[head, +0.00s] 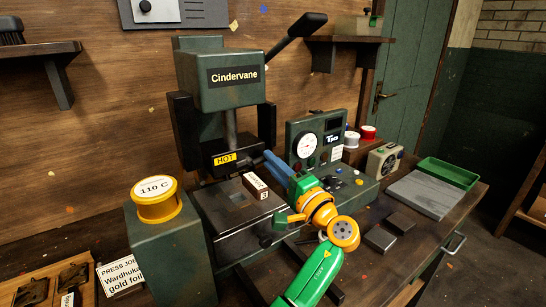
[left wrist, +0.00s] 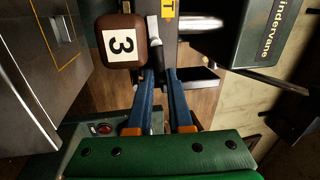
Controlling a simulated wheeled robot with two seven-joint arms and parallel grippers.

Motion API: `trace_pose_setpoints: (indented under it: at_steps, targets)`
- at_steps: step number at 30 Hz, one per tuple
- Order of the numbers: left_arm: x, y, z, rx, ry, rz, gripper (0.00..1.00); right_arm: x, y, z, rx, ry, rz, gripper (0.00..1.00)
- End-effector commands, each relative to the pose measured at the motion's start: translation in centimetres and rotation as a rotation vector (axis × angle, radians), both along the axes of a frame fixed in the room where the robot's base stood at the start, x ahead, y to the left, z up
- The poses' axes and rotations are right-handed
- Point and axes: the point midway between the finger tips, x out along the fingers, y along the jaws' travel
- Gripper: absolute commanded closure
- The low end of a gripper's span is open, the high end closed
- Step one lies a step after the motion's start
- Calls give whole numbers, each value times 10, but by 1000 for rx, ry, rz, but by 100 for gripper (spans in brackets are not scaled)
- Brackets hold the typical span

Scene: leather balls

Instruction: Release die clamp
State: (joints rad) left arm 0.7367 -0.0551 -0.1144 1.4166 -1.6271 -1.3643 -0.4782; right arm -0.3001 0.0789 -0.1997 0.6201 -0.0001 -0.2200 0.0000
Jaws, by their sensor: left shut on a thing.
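The green press (head: 215,85) marked Cindervane stands at the back, its dark heated head carrying a yellow HOT label (head: 225,159). My left gripper (head: 269,158) reaches in with its blue fingers at the right side of that head. The exact contact is hard to see. A brown block (head: 256,186) with a white label lies on the press bed; it shows a 3 in the left wrist view (left wrist: 121,42). My right gripper is not in view.
A yellow 110 C drum (head: 157,200) stands on a green box at left. A control box with a gauge (head: 306,145) stands behind my arm. Dark blocks (head: 381,237), a grey slab (head: 420,195) and a green tray (head: 447,173) lie to the right. A black press lever (head: 305,28) rises above.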

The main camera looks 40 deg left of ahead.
Motion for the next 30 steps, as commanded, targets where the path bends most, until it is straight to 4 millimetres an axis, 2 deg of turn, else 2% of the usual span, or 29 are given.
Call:
trace_pose_setpoints:
  at_steps: [9,23,24,27,30]
  targets:
    - [0,0,-1,26,81,0,100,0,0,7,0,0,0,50]
    - [0,0,-2,31,92,0,100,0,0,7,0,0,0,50]
    - [0,0,-2,31,92,0,79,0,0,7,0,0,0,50]
    - [0,0,-2,30,91,0,52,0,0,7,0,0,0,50]
    - [0,0,-2,29,92,0,52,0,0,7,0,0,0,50]
